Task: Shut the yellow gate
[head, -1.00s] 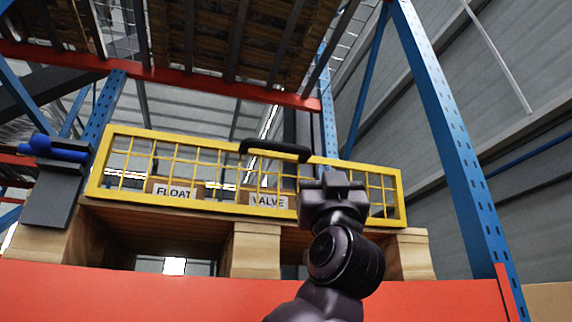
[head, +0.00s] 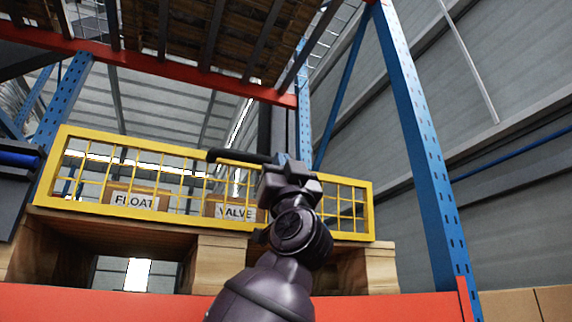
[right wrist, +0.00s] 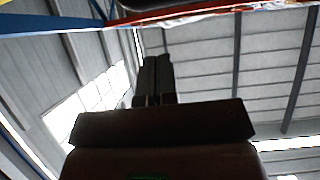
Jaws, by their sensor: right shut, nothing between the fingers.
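The yellow gate (head: 150,217) is a long mesh panel standing upright along the front of the wooden pallet in the head view. A black bar handle (head: 240,157) runs along its top rail. My right gripper (head: 283,163) is shut and empty, in front of the top rail and covering the handle's right end. I cannot tell whether it touches the handle. In the right wrist view the dark closed fingers (right wrist: 154,75) point up toward the roof. A dark shape (right wrist: 150,4) at the top edge there is too cropped to name. My left gripper is not in view.
Boxes labelled FLOAT (head: 135,200) and VALVE (head: 235,211) stand behind the mesh. A red beam (head: 150,305) runs below the pallet (head: 218,265). A blue rack post (head: 425,150) rises at right. A dark grey block with a blue cylinder (head: 18,159) is at the left edge.

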